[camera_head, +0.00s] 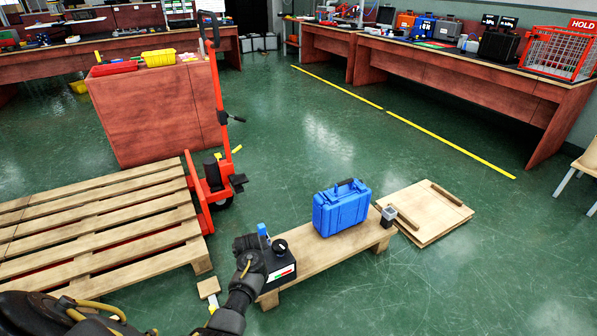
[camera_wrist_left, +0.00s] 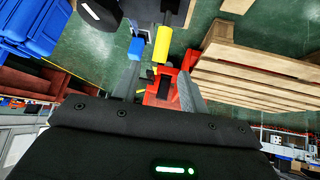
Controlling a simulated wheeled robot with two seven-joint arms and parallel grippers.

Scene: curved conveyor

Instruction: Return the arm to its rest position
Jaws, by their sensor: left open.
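My left arm reaches in from the bottom left of the head view. Its dark gripper (camera_head: 247,243) appears in front of the left end of a low wooden bench (camera_head: 325,256). In the left wrist view the gripper's grey fingers (camera_wrist_left: 158,86) stand apart, with nothing seen held between them. That view is upside down. A black box with a knob and a red-green label (camera_head: 284,272) shows just right of the gripper; whether they touch is unclear. My right gripper is not in view.
A blue case (camera_head: 341,210) stands on the bench. A wooden pallet (camera_head: 95,222) and a red pallet jack (camera_head: 205,190) are at left. A flat wooden board (camera_head: 432,220) lies right of the bench. Green floor (camera_head: 430,150) is open beyond, up to the long tables (camera_head: 450,72).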

